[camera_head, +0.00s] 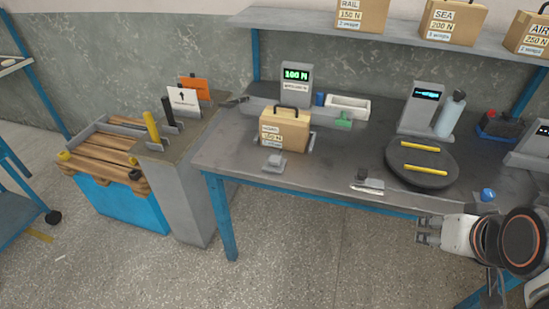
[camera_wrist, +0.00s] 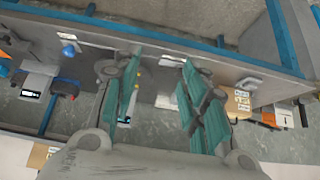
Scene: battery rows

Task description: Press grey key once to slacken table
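A small grey key-like block (camera_head: 274,163) sits on the bench in front of a cardboard box with a handle (camera_head: 285,130). A darker small piece (camera_head: 363,175) on a pale plate lies at the bench's front edge, before a dark round turntable (camera_head: 421,178) with two yellow strips. I cannot tell for sure which piece is the grey key. My gripper (camera_head: 428,230) is off the front edge at the right, apart from both pieces. In the wrist view its teal fingers (camera_wrist: 158,100) are spread with nothing between them.
A green-lit display (camera_head: 297,75) stands behind the box, a second display (camera_head: 426,95) behind the turntable. A bottle (camera_head: 450,114) and blue knob (camera_head: 488,194) are at the right. A shelf (camera_head: 300,18) with boxes overhangs the back. The floor in front is clear.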

